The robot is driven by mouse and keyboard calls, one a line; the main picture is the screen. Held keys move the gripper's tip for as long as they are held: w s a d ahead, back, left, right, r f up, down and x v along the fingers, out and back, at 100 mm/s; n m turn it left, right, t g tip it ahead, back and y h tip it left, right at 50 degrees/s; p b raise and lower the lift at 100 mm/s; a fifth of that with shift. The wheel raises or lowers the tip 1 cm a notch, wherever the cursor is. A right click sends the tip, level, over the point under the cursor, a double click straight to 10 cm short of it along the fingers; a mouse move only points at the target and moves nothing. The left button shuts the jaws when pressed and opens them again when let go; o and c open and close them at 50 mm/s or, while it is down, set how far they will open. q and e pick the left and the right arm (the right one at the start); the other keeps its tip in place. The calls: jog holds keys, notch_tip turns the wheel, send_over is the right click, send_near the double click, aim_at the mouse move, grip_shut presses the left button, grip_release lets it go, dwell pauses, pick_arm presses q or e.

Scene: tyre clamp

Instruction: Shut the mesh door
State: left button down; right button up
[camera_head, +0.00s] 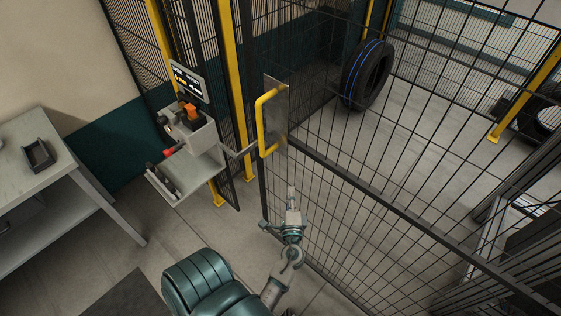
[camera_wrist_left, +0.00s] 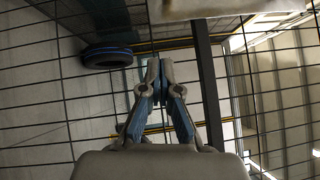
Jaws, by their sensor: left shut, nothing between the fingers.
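The mesh door (camera_head: 345,168) is a black-framed wire panel filling the middle and right of the head view. Its yellow handle (camera_head: 260,122) sits on a plate near the door's left edge. That edge appears apart from the yellow post (camera_head: 240,85) to its left, so the door looks ajar. My left gripper (camera_head: 292,190) is below the handle, close in front of the mesh; whether it touches cannot be told. In the left wrist view its fingers (camera_wrist_left: 160,65) are closed together and empty, with the door's mesh (camera_wrist_left: 68,115) before them. My right gripper is not in view.
A control box (camera_head: 188,130) with a screen and orange knob stands left of the door above a small shelf. A grey table (camera_head: 45,190) is at far left. Behind the mesh stands a tyre with a blue stripe (camera_head: 367,75).

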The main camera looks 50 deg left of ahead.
pick_arm(q)
jog(key=shift+y, duration=0.4)
jog(key=p+x, duration=0.1)
jog(key=x, duration=0.2)
jog(key=s+p+x, duration=0.1)
jog(key=x, duration=0.3)
jog(key=a+r+p+x, duration=0.1)
jog(key=x, duration=0.3)
jog(key=shift+s+a, duration=0.1)
jog(key=shift+a+r+p, duration=0.3)
jog(key=shift+a+p, duration=0.2)
jog(key=shift+a, duration=0.25)
jog(key=shift+s+a+r, duration=0.15)
jog(key=shift+a, duration=0.4)
jog(key=shift+a+f, duration=0.25)
jog(key=shift+a, duration=0.45)
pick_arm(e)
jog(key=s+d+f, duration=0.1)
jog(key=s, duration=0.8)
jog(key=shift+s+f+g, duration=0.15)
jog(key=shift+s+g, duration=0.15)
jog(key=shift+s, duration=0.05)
